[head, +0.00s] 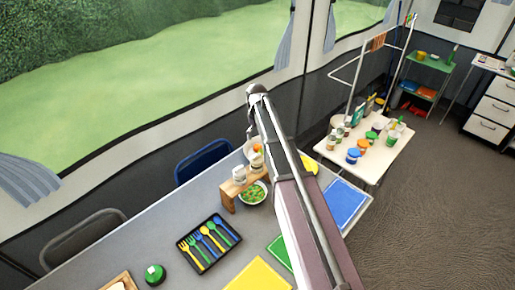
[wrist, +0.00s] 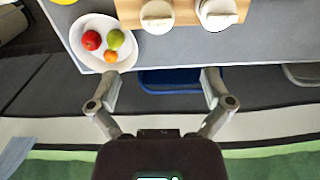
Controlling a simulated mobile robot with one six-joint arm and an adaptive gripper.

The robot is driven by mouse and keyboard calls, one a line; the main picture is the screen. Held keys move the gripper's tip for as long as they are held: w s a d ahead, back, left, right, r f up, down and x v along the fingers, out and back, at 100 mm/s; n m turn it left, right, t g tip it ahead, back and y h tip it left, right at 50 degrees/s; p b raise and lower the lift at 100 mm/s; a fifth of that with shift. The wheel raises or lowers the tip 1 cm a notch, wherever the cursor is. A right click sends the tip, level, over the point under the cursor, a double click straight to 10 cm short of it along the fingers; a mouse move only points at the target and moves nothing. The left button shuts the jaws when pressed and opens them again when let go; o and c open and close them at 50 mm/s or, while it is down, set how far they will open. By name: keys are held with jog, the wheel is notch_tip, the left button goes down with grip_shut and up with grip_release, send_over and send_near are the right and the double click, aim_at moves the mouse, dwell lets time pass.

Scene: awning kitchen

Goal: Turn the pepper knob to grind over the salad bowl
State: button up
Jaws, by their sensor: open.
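A wooden stand (head: 229,197) on the grey table holds two white-topped grinders, a left one (head: 239,173) and a right one (head: 257,160). Their round tops show at the upper edge of the wrist view, one at left (wrist: 157,20) and one at right (wrist: 216,20). The lettering on them is too blurred to tell which is pepper. The salad bowl (head: 253,193), with green and red food, stands below the stand's front; it is outside the wrist view. My gripper (wrist: 161,82) is open and empty, apart from the grinders, past the table's window-side edge.
A white plate (wrist: 128,52) with fruit lies beside the stand. A black cutlery tray (head: 209,243), green-topped container (head: 155,274), yellow mat (head: 258,275) and blue mat (head: 344,203) lie on the table. A blue chair (head: 203,160) stands at the window side. A side table (head: 385,161) holds jars.

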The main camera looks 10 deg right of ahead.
aim_at(257, 155)
jog(key=shift+w+r, duration=0.3)
jog(key=shift+w, duration=0.25)
jog(key=shift+f, duration=0.15)
notch_tip(257, 155, down, 14)
jog(key=b, duration=1.3)
jog(key=shift+r+b, duration=0.25)
jog(key=shift+b, duration=0.1)
jog(key=c, duration=1.1)
jog(key=shift+d, duration=0.1)
